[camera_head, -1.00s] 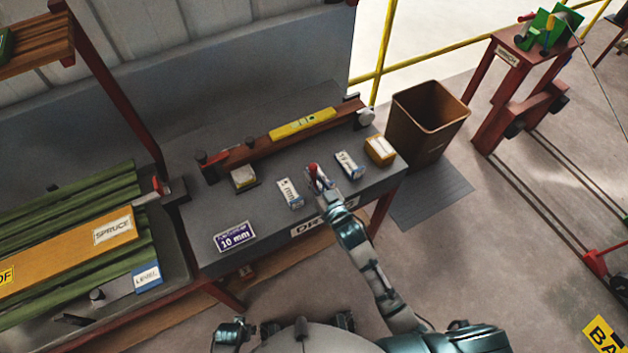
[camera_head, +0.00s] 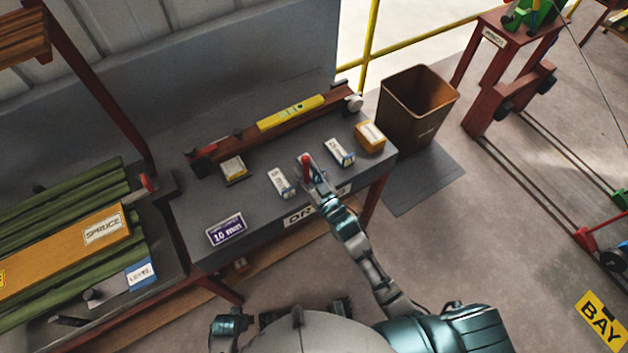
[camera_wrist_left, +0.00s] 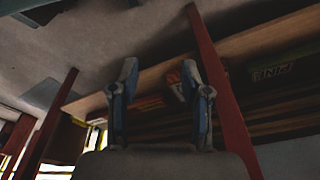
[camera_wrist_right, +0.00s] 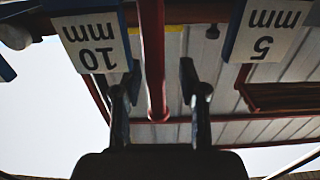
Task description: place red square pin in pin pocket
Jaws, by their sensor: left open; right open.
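A red pin (camera_head: 306,160) stands at the front edge of the grey bench, between two small white-and-blue labelled boxes. In the right wrist view it is a long red bar (camera_wrist_right: 152,50) running between the fingers. My right gripper (camera_wrist_right: 158,74) is open around it, with a gap on both sides. In the head view my right gripper (camera_head: 313,173) is at the pin and partly hides its base. My left gripper (camera_wrist_left: 159,72) is open and empty, below bench level. A green panel (camera_wrist_left: 282,72) in the left wrist view has an inverted label seeming to read PIN; whether it is the pocket I cannot tell.
The boxes read 10 mm (camera_wrist_right: 95,42) and 5 mm (camera_wrist_right: 268,28) in the right wrist view. A yellow level (camera_head: 291,113) lies on a wooden rail behind. An orange box (camera_head: 369,137) and brown bin (camera_head: 417,103) are to the right. A purple 10 mm sign (camera_head: 226,230) is front left.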

